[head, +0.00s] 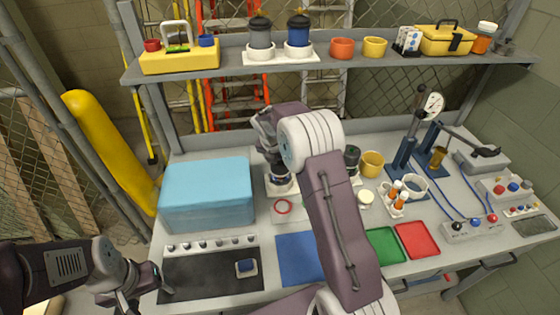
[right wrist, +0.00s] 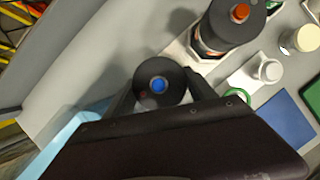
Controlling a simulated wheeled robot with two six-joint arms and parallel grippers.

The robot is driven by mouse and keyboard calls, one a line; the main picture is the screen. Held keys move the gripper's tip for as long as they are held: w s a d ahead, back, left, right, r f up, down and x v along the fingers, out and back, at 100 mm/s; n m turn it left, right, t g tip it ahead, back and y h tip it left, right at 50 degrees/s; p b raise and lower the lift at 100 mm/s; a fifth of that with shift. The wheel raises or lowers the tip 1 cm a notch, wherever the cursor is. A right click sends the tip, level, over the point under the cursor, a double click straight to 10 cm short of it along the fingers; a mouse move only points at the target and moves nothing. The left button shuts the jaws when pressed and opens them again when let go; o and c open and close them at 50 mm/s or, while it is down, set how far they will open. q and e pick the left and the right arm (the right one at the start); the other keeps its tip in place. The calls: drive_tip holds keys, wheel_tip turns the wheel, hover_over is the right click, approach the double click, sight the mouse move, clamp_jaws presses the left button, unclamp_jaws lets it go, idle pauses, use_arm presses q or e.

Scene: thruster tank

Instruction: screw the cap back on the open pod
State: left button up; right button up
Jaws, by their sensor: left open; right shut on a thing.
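My right gripper (right wrist: 158,98) is shut on a round black cap (right wrist: 157,80) with a blue centre, seen from above in the right wrist view. In the head view, this gripper (head: 277,172) is over a dark pod with a blue band (head: 281,181) in a white holder (head: 282,191). The gripper and arm hide much of the pod, and I cannot tell whether the cap touches it. Another dark pod (head: 352,157), with an orange knob in the right wrist view (right wrist: 222,32), stands to the right. My left gripper (head: 124,302) is open and empty at the lower left.
A light blue box (head: 207,193) stands left of the pod. A dark mat (head: 210,276) and blue, green (head: 383,246) and red trays line the bench front. A shelf (head: 330,66) spans the back.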

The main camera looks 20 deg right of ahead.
drive_tip(key=shift+r+m+p, duration=0.15)
drive_tip(key=shift+m+p, duration=0.35)
drive_tip(key=shift+m, duration=0.2)
drive_tip(key=m+g+h+p, duration=0.1)
drive_tip(key=m, duration=0.1)
drive_tip(key=shift+m+p, duration=0.3)
drive_tip(key=shift+m+g+p, duration=0.8)
drive_tip(key=shift+m+p, duration=0.9)
drive_tip(key=shift+m, duration=0.1)
drive_tip(key=shift+m+g+h+p, duration=0.3)
drive_tip(key=shift+m+g+p, duration=0.2)
drive_tip(key=shift+m+p, duration=0.7)
drive_tip(key=shift+f+m+g, duration=0.25)
drive_tip(key=shift+m+g, duration=0.05)
drive_tip(key=shift+m, duration=0.5)
drive_tip(key=o, duration=1.3)
drive_tip(key=shift+o, duration=0.2)
drive_tip(key=shift+s, duration=0.1)
